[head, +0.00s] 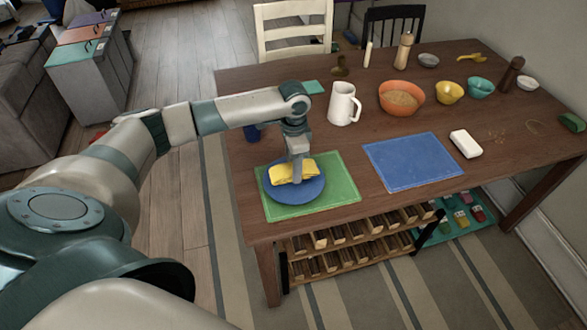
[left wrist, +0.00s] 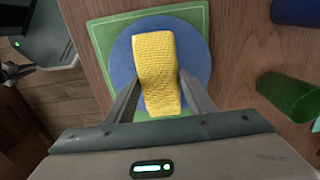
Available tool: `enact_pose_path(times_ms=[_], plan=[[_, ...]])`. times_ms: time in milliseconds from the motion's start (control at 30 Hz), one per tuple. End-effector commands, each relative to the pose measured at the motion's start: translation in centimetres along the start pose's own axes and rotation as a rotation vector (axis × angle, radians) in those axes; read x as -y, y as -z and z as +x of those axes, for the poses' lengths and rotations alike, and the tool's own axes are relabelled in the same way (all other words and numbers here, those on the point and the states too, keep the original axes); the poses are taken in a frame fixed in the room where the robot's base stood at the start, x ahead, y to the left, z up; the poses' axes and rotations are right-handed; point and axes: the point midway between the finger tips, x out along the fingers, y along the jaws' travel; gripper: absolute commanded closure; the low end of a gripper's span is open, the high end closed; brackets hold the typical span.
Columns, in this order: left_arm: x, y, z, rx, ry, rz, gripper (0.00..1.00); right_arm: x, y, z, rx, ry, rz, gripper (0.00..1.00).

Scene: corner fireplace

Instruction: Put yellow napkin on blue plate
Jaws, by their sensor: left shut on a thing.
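The yellow napkin (head: 292,171) is a folded cloth over the blue plate (head: 296,191). The plate lies on the green placemat (head: 341,186) at the table's near left corner. My left gripper (head: 297,178) points down over the plate and is shut on the napkin. In the left wrist view the napkin (left wrist: 157,60) sits between the two fingers (left wrist: 160,92), with the round blue plate (left wrist: 200,50) beneath it. I cannot tell whether the napkin touches the plate. My right gripper is not in view.
A white pitcher (head: 343,104) and an orange bowl (head: 401,98) stand behind the plate. A blue placemat (head: 413,161) and a white block (head: 465,143) lie to the right. A wooden rack (head: 360,243) is under the table.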

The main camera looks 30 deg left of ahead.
Motion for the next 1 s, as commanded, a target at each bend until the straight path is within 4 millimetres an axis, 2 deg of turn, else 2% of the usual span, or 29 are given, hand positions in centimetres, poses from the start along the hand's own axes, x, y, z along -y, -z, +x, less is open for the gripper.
enact_pose_path(times_ms=[200,700,733,800,1000], plan=[[0.0,0.0,2.0,0.000,0.001,-0.001,0.72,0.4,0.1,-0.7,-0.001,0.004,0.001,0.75],[0.0,0.0,2.6,0.000,0.000,-0.001,0.72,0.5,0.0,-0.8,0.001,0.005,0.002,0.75],[0.0,0.0,2.6,-0.001,0.001,-0.001,0.46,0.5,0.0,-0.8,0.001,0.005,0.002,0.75],[0.0,0.0,2.6,-0.001,0.001,-0.001,0.32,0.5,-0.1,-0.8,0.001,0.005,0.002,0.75],[0.0,0.0,2.6,-0.001,0.001,0.000,0.32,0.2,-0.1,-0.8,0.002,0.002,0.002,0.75]])
